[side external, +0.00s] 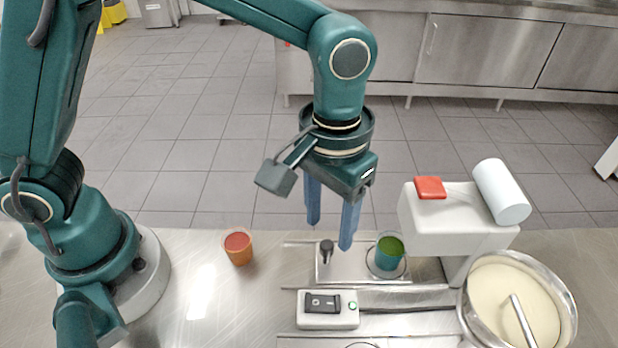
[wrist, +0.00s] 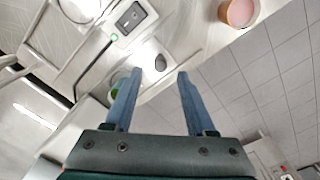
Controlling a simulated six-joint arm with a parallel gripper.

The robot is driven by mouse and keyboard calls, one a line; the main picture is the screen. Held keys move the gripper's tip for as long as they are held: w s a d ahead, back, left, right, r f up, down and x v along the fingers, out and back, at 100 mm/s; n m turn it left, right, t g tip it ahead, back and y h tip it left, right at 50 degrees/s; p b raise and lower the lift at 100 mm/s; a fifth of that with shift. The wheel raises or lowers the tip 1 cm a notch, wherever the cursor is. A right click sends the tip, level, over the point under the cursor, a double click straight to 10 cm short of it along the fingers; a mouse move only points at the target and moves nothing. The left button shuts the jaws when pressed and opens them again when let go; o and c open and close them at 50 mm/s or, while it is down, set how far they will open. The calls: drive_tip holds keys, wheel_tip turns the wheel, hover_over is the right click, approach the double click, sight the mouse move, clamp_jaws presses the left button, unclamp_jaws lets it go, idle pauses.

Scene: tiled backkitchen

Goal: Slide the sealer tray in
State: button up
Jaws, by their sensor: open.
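The sealer tray (side external: 352,264) is a pale flat plate on the counter with an upright dark knob (side external: 326,249) at its left end. A green-filled cup (side external: 390,252) sits in the tray's right part, left of the white sealer (side external: 447,228) and outside its head. My gripper (side external: 330,235) is open and empty, pointing down at the knob. One fingertip is on each side of it in the picture; I cannot tell whether they touch it. In the wrist view the knob (wrist: 160,62) shows between and just beyond the fingertips (wrist: 158,73). The left finger partly hides the green cup.
An orange cup (side external: 238,250) stands left of the tray. A switch box (side external: 328,311) lies in front of it. A steel bowl of cream-coloured mix (side external: 494,283) is at the right. The sealer carries a red button (side external: 430,187) and a white roll (side external: 501,192).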

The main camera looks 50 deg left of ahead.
drive_tip(key=shift+r, duration=0.55)
